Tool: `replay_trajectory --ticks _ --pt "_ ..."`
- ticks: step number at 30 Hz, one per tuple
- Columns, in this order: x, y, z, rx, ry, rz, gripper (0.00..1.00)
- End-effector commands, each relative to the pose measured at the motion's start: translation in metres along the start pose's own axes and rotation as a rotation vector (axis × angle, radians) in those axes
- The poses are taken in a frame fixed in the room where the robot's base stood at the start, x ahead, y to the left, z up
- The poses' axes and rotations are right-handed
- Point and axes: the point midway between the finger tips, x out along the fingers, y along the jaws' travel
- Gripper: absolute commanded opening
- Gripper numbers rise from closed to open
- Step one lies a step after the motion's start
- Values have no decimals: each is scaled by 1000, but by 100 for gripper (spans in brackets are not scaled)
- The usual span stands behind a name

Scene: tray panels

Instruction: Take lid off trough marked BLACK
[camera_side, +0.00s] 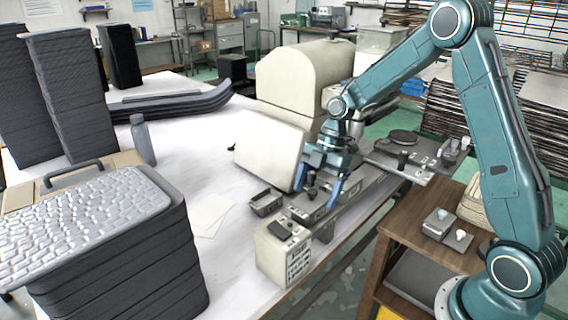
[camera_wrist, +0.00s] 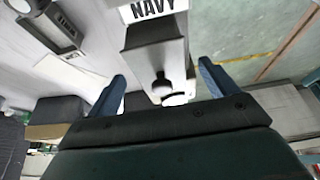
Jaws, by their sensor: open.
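In the wrist view a white label reading NAVY (camera_wrist: 155,8) is at the top, on a long grey trough (camera_wrist: 157,45). A lid knob (camera_wrist: 161,84) stands below it, between the blue fingers of my gripper (camera_wrist: 162,88), which is open. I cannot tell if the fingers touch the knob. In the side view my gripper (camera_side: 318,187) points down over the grey trough row (camera_side: 345,203), with a dark knob (camera_side: 311,178) near its fingers. No label reading BLACK is legible in either view; the side view's labels are too small to read.
A small open grey tray (camera_side: 266,203) and white papers (camera_side: 209,213) lie left of the trough row. A cream box (camera_side: 283,254) stands at its near end, a tilted cream panel (camera_side: 270,149) behind. Stacked dark trays (camera_side: 120,270) fill the near left.

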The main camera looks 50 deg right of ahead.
Motion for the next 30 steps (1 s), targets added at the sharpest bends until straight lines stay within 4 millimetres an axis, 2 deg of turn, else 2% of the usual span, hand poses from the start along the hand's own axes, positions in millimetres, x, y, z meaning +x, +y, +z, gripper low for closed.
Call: replay_trajectory --ticks 13,14,21,30 --pt "0 0 0 0 0 0 85" --pt "0 0 0 0 0 0 84" --pt "0 0 0 0 0 0 38" --pt "-1 0 0 0 0 0 37"
